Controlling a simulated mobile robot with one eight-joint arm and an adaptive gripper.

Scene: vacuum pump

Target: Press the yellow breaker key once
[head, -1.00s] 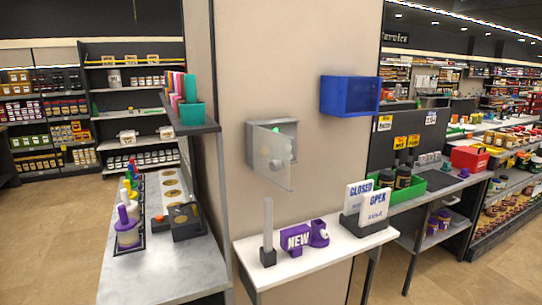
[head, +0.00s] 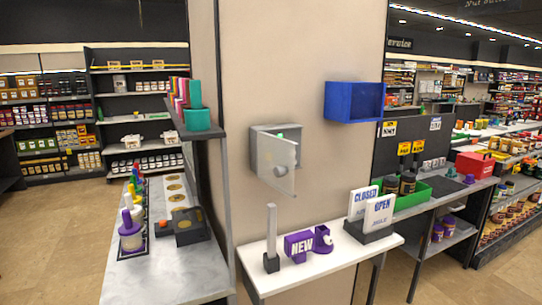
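I cannot make out a yellow breaker key for certain. A grey wall box (head: 262,152) is fixed to the beige pillar, with a clear cover (head: 284,178) swung out in front of it. A small green part (head: 280,137) and a pale round knob (head: 281,170) show at the cover; what else is inside the box is hard to see. On the left counter, a dark box (head: 190,235) has a yellowish top detail and a small orange part (head: 163,223) at its left side; these are too small to tell. My gripper is not in view.
A white shelf (head: 340,255) below the wall box holds a grey upright post (head: 271,235), a purple NEW block (head: 300,245) and CLOSED and OPEN signs (head: 379,215). A blue open box (head: 354,101) hangs at right. A grey shelf edge (head: 210,134) juts out at left.

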